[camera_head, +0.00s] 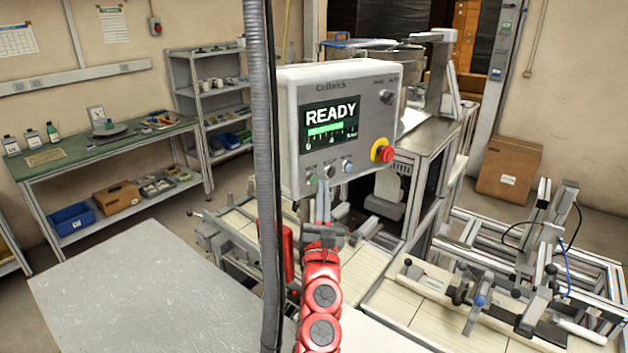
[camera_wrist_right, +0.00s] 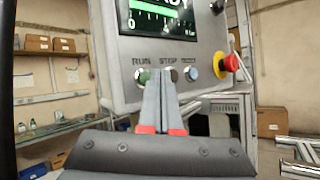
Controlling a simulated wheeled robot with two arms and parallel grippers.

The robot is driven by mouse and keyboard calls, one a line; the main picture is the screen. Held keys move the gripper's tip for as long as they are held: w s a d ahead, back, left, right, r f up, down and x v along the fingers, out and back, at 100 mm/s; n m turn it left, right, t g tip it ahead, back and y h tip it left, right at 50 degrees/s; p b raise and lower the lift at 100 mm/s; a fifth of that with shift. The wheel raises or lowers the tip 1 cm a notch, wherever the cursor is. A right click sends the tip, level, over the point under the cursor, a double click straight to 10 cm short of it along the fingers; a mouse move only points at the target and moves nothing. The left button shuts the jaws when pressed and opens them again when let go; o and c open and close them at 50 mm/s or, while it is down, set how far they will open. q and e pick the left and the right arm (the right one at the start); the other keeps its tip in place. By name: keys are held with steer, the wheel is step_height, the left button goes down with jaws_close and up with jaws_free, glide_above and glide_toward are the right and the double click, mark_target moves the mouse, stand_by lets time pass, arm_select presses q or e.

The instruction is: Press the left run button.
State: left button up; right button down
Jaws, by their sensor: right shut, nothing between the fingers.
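A grey control panel (camera_head: 345,85) with a lit READY screen (camera_head: 330,118) hangs ahead of me. Its lower edge has a row of small buttons. The green run button (camera_head: 311,179) is leftmost; in the wrist view it (camera_wrist_right: 143,76) sits under the label RUN, partly hidden by my fingers. The stop button (camera_head: 329,172) is right of it, mostly hidden by the fingertips in the wrist view. My right gripper (camera_head: 323,188) is shut and empty, pointing up at the panel's lower edge; in the wrist view the fingertips (camera_wrist_right: 159,76) overlap the gap between RUN and STOP. Contact cannot be told.
A red emergency knob (camera_head: 382,151) on a yellow base sticks out at the panel's lower right. A blue-white button (camera_head: 346,165) is right of stop. A grey vertical hose (camera_head: 262,150) crosses the head view left of the panel. Machine rails (camera_head: 520,270) lie right.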

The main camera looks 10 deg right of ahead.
steer(key=shift+w+a+b, duration=0.15)
steer(key=shift+w+b, duration=0.25)
steer(key=shift+b, duration=0.05)
steer(key=shift+w+a+b, duration=0.15)
steer(key=shift+w+b, duration=0.2)
steer(key=shift+b, duration=0.05)
stand_by(0.6)
steer(key=shift+s, duration=0.1)
steer(key=shift+s+d, duration=0.3)
steer(key=shift+s, duration=0.35)
